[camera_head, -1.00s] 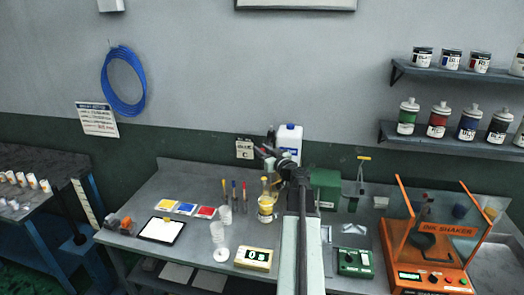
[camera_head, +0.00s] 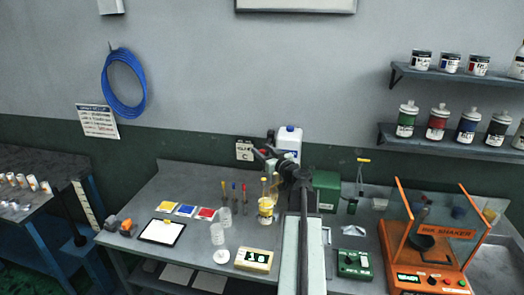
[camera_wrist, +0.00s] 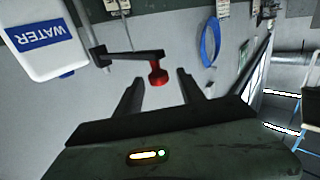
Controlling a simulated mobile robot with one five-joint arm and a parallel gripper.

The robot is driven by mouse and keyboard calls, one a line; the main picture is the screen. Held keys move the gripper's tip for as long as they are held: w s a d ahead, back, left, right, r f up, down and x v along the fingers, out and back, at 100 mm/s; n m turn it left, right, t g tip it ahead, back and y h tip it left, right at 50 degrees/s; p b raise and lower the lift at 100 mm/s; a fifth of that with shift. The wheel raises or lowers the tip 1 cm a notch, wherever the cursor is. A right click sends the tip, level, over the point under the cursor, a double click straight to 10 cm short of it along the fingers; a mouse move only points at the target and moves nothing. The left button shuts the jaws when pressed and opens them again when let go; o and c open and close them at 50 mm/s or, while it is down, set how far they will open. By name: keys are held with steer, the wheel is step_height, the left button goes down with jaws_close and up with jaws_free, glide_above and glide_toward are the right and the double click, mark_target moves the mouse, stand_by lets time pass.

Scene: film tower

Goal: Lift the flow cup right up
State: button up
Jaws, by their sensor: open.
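My gripper (camera_wrist: 158,77) is open; in the wrist view its two dark fingers stand apart with nothing between their tips that I can be sure is held. I cannot tell for sure which piece is the flow cup. A red piece on a black bracket (camera_wrist: 158,73) shows beyond the fingers in the wrist view.
A white water jug (camera_head: 289,140) stands behind my arm. A boxed display (camera_head: 254,260), clear cups (camera_head: 218,235) and a green box (camera_head: 326,190) surround the jar. An orange shaker (camera_head: 430,245) stands at right. The air above the bench's left part is clear.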

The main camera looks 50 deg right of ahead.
steer(key=v, duration=0.6)
steer(key=shift+s, duration=0.35)
steer(key=shift+a, duration=0.15)
steer(key=w+a+f+n+g+y+b, duration=0.1)
steer(key=w+a+f+g+y, duration=0.25)
steer(key=a, duration=0.65)
steer(key=w+a+f+n+g+y+b, duration=0.1)
steer(key=w+a+f+n+y, duration=0.1)
steer(key=w+a+f, duration=0.5)
steer(key=a+f+n+g+y+b, duration=0.1)
steer(key=a+f+g+y, duration=0.2)
steer(key=a, duration=0.9)
steer(key=s+a+f+g+h+b, duration=0.1)
steer(key=s+a+f+g, duration=0.2)
steer(key=a+f, duration=0.2)
steer(key=s+a+f+m+g+h+b, duration=0.1)
steer(key=s+a+f+g+h, duration=0.1)
steer(key=a+f, duration=0.4)
steer(key=s+a+f+g+h+b, duration=0.1)
steer(key=s+a+f+g, duration=0.4)
steer(key=a, duration=0.7)
steer(key=shift+s+a+f+b, duration=0.25)
steer(key=shift+s+f+b, duration=0.05)
steer(key=shift+f, duration=0.15)
